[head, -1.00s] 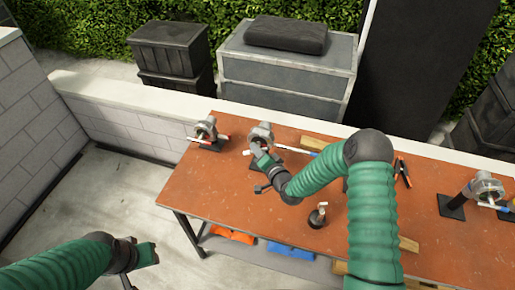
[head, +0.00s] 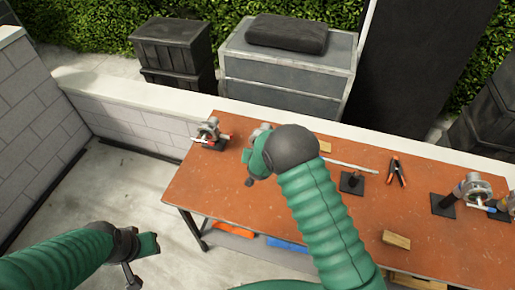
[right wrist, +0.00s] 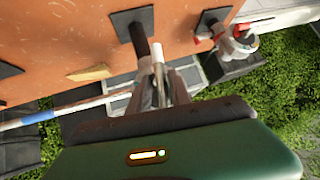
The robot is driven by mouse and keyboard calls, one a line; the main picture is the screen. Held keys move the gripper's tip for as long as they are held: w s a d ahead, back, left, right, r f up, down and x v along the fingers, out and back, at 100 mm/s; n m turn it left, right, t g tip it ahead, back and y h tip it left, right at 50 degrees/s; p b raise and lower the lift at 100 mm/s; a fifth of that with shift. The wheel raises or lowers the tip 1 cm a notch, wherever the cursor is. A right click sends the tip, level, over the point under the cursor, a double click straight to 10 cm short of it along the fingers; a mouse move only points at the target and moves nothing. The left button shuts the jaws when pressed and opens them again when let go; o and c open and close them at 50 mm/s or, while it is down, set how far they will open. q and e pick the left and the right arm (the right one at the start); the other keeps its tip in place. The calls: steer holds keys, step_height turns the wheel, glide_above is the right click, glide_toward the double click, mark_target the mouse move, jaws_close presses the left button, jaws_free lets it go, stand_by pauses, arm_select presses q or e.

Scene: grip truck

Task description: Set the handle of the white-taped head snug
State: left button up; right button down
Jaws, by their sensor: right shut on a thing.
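A grip head (head: 262,128) stands at the table's back edge, mostly hidden behind my right arm in the head view. In the right wrist view my right gripper (right wrist: 163,85) is shut around a white-ended piece (right wrist: 157,52), which looks like its handle, beside a dark post (right wrist: 140,38). The jaws hide most of the head and its tape. A second grip head (head: 208,130) with red marks stands left of it; it also shows in the right wrist view (right wrist: 236,42). My left gripper (head: 148,246) hangs away from the table; its jaws are unclear.
A third grip head (head: 473,188), orange-handled pliers (head: 397,171), a black stand (head: 351,183) and a wood block (head: 396,240) are on the orange table (head: 225,195). A low wall (head: 140,100) runs behind.

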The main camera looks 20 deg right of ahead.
steer(key=shift+r+h+p, duration=0.15)
steer(key=shift+h+p, duration=0.15)
steer(key=shift+p, duration=0.1)
steer(key=shift+w, duration=0.1)
steer(key=c, duration=1.3)
jaws_free()
steer(key=shift+c, duration=0.2)
steer(key=shift+o, duration=0.5)
steer(key=shift+d+g, duration=0.1)
steer(key=shift+g, duration=0.2)
steer(key=b+v, duration=0.1)
steer(key=v, duration=1.5)
steer(key=shift+s+b, duration=0.25)
steer(key=shift+b, duration=0.15)
